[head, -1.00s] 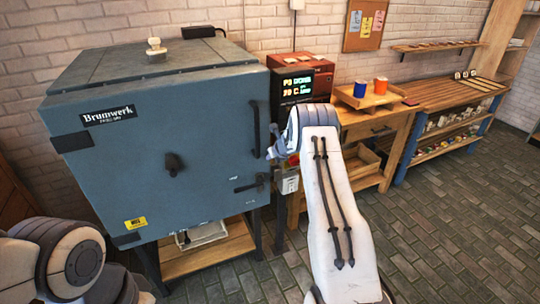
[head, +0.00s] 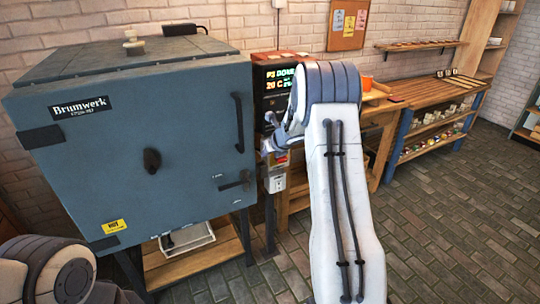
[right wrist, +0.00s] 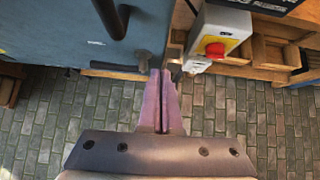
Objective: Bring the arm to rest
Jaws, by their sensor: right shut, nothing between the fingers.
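My right arm reaches up from the bottom in the head view, bent at the top. Its gripper (head: 266,148) is small and partly hidden there, near the right side of the kiln. In the right wrist view the two fingers (right wrist: 161,74) are closed together and empty, pointing toward the gap between the blue kiln (right wrist: 45,40) and a switch box with a red button (right wrist: 215,49). Only a link of my left arm shows at the bottom left; its gripper is out of view.
The kiln (head: 110,150) has a shut door with a long handle (head: 239,122) and a latch (head: 235,182). A lit display (head: 278,78) stands behind my arm. A wooden workbench (head: 440,92) is at the right. The paved floor (head: 450,220) is open at right.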

